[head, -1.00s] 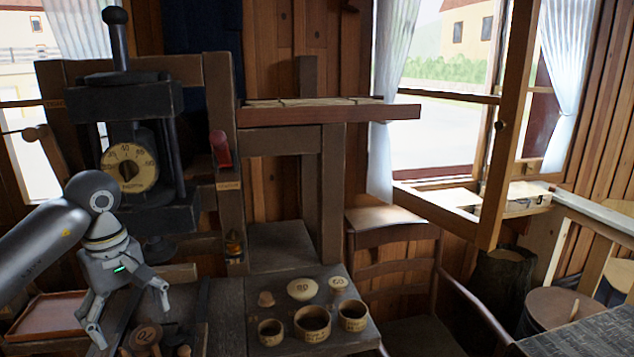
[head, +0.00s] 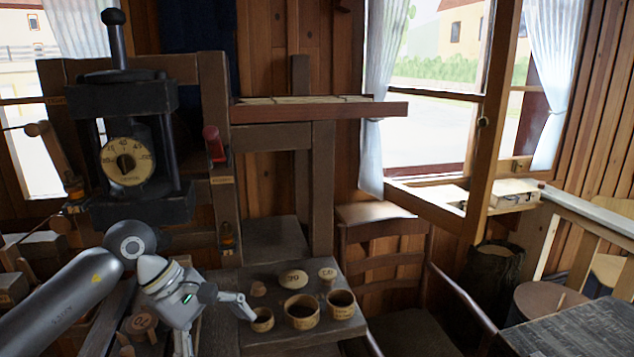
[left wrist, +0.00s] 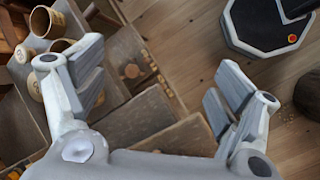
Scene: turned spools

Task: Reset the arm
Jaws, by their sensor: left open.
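My left gripper (head: 217,330) is open and empty in the head view, low and left of centre. One finger reaches right, close in the picture to the leftmost wooden cup (head: 262,320); I cannot tell whether they touch. The other finger points down. In the left wrist view the two fingers of my left gripper (left wrist: 158,85) are spread wide, with nothing between them but the wooden boards and floor beyond. My right gripper is not in view.
Wooden cups (head: 302,312) and pale lids (head: 293,279) stand on a dark bench right of the gripper. A black press with a round dial (head: 127,162) rises behind my arm. A shelf (head: 320,108) is above the bench. A chair (head: 385,232) stands to the right.

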